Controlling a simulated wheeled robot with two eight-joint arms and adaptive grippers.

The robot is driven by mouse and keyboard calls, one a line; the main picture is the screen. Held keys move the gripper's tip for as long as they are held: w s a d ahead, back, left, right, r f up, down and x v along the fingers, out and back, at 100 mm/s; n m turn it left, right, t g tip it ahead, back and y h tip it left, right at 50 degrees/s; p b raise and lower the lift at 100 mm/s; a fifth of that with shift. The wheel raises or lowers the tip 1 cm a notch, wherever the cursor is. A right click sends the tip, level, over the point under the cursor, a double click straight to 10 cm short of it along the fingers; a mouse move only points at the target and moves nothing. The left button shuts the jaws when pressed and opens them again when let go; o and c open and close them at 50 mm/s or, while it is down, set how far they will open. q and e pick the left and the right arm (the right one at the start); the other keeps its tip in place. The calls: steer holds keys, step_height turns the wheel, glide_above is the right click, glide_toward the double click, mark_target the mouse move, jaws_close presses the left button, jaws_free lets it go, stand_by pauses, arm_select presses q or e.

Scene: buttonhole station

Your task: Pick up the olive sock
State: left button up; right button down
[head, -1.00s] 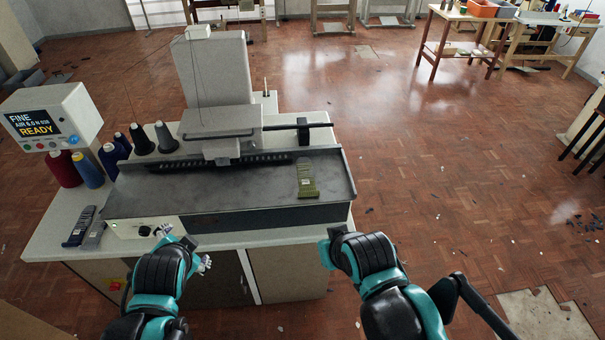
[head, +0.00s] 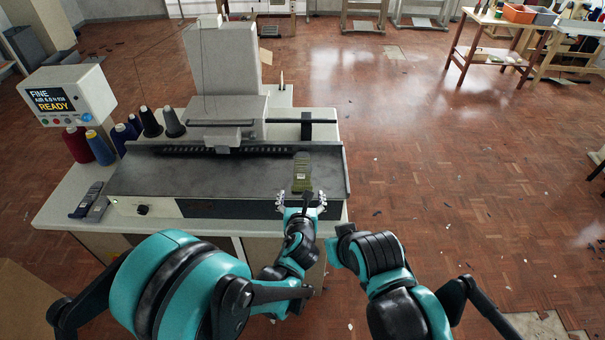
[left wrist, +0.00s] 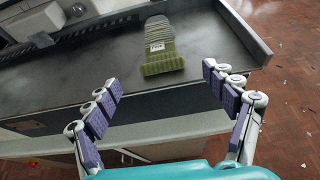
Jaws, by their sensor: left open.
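The olive sock (head: 302,173) lies flat near the right end of the grey machine bed in the head view, with a small pale label on it. In the left wrist view the sock (left wrist: 160,47) lies beyond the fingertips, its ribbed end towards me. My left gripper (head: 301,204) is open and empty, just in front of the bed's front edge and in line with the sock. Its spread fingers also show in the left wrist view (left wrist: 162,95), apart from the sock. My right arm is at the lower right of the head view; its jaws cannot be made out.
The machine bed (head: 200,178) has a raised rim at the back and right. The machine head (head: 225,110) stands behind it. Thread cones (head: 150,122) and a display box (head: 65,95) stand at left.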

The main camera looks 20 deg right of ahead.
mark_target(302, 189)
arm_select(q)
steer(key=b+x, duration=0.1)
steer(key=x, duration=0.4)
steer(key=shift+d+f+b, duration=0.1)
steer(key=shift+b, duration=0.2)
steer(key=shift+s, duration=0.1)
steer(key=shift+c, duration=0.2)
steer(key=c, duration=1)
